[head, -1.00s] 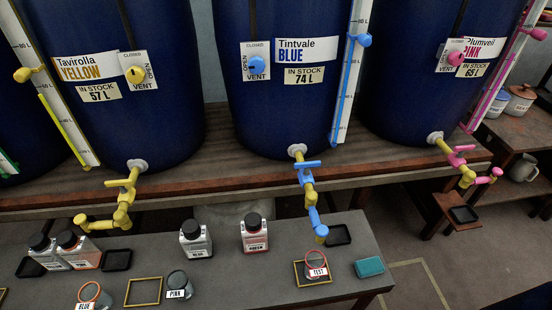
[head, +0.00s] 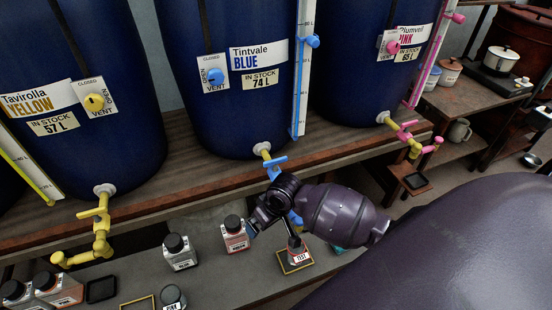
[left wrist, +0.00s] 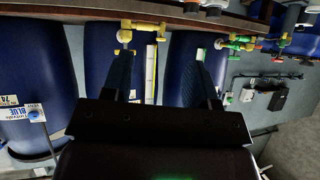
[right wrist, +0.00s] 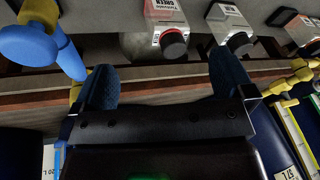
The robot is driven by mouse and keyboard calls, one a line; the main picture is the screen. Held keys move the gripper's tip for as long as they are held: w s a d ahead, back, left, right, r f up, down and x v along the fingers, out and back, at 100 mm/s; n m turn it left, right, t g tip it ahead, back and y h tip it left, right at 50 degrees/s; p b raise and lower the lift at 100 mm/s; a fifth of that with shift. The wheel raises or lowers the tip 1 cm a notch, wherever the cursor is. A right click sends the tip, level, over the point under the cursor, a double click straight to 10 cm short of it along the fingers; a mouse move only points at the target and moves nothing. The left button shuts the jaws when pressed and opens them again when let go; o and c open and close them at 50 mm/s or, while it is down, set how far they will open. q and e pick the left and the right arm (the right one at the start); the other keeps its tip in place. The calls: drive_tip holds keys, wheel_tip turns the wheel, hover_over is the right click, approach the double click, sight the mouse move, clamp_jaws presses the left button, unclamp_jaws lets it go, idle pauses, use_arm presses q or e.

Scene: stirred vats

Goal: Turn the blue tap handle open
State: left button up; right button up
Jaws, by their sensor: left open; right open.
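The blue tap handle (head: 275,161) is a flat blue lever across the yellow pipe of the Tintvale Blue vat (head: 225,100). The lower tap is mostly hidden behind my right gripper (head: 262,212), which is in front of and just below the handle. Blue tap parts (right wrist: 35,45) show at the left of the right wrist view, outside the fingers. My right gripper (right wrist: 165,82) is open, with nothing between its fingers. My left gripper (left wrist: 163,78) is open and empty in the left wrist view, and is outside the head view.
A TEST jar (head: 298,252) stands in a yellow frame (head: 295,267) below the tap, close to my right gripper. A red-labelled bottle (head: 235,235) stands just left of it. Yellow (head: 98,235) and pink (head: 408,138) taps flank the blue one. My right arm covers the lower right.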

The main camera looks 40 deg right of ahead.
drive_tip(key=w+d+r+m+g+h, duration=0.1)
drive_tip(key=w+d+r+g, duration=0.1)
drive_tip(key=w+d+r, duration=0.5)
wheel_tip(320, 180, up, 7)
drive_tip(key=m+h+p, duration=0.1)
drive_tip(key=m, duration=0.2)
hover_over(275, 160)
drive_tip(key=shift+g, duration=0.4)
wheel_tip(275, 160, down, 10)
drive_tip(key=shift+d+f+b, duration=0.15)
drive_tip(key=shift+b, duration=0.6)
use_arm(q)
drive_tip(key=shift+s+f, duration=0.3)
drive_tip(key=shift+f, duration=0.3)
drive_tip(key=shift+s+a, duration=0.1)
drive_tip(key=shift+s, duration=0.05)
use_arm(e)
drive_tip(key=c, duration=0.6)
drive_tip(key=shift+c, duration=0.2)
